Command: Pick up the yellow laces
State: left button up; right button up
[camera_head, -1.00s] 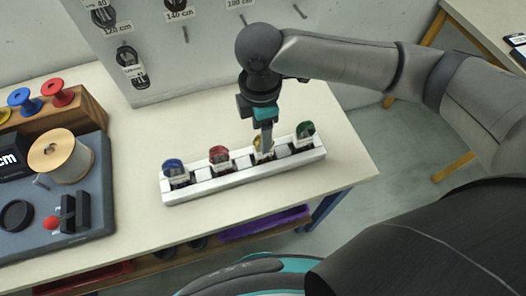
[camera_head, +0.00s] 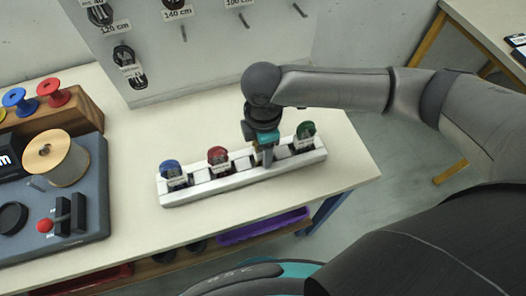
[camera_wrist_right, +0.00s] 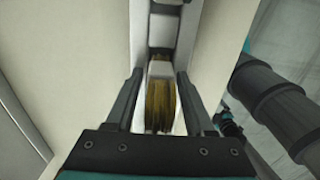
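The yellow laces (camera_wrist_right: 160,102), a wound bundle with a pale band, sit in a slot of the white rack (camera_head: 215,188). In the head view my right gripper (camera_head: 266,158) is lowered over that slot and hides them. In the right wrist view my right gripper (camera_wrist_right: 160,78) has its fingers apart, one on each side of the yellow laces, with narrow gaps visible. The laces are still in the rack. My left gripper is not in view.
Blue laces (camera_head: 170,168) and red laces (camera_head: 217,155) stand left of the gripper in the rack, green laces (camera_head: 306,130) close on its right. A spool station (camera_head: 60,215) is at left, a pegboard (camera_head: 190,50) behind. The table is clear around the rack.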

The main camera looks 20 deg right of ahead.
grip_shut()
dwell(0.5)
